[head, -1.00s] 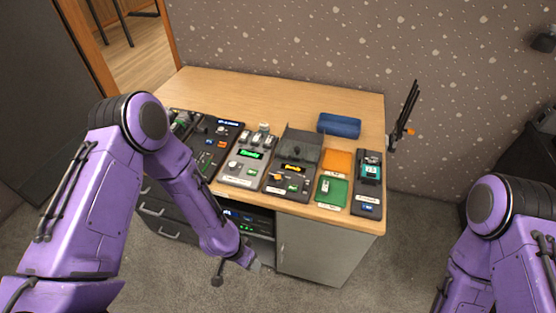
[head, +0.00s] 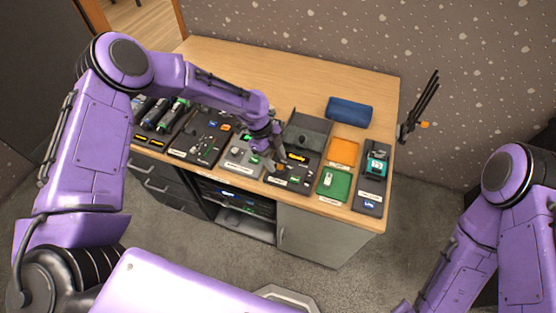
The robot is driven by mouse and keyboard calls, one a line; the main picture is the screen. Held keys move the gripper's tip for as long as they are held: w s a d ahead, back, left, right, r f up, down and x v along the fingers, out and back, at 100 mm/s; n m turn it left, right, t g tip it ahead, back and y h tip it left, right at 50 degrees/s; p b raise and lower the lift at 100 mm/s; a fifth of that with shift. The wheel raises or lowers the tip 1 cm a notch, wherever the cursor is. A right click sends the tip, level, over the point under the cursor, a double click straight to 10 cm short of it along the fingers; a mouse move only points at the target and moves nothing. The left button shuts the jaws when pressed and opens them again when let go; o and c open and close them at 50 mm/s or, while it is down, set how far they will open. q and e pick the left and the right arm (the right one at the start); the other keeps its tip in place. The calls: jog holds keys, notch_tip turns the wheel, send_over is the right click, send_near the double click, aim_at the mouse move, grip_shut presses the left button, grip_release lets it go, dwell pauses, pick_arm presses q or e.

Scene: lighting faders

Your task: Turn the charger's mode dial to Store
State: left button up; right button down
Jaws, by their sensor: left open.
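Two display units stand side by side at the desk's front edge. The dark one (head: 306,174) has an amber display (head: 297,157) and a raised lid behind it; the grey one (head: 239,157) to its left is partly covered by my left arm. The labels are too small to read, so I cannot tell which is the charger. No mode dial shows clearly. My left gripper (head: 272,161) is open, pointing down over the border between the two units. Whether it touches anything is unclear.
An orange tray (head: 344,152) and a green tray (head: 334,186) lie right of the dark unit, then a slim device (head: 371,182). A blue case (head: 349,112) lies behind. More devices (head: 200,137) fill the left side. The back of the wooden desk (head: 290,87) is clear.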

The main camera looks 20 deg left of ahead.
aim_at(280, 167)
pick_arm(q)
jog(key=f, duration=0.2)
jog(key=w+d+f, duration=0.1)
jog(key=shift+f, duration=0.2)
jog(key=shift+s+r, duration=0.15)
jog(key=shift+s, duration=0.15)
jog(key=shift+c, duration=1.2)
grip_shut()
pick_arm(e)
jog(key=shift+w+r, duration=0.2)
jog(key=shift+w, duration=0.15)
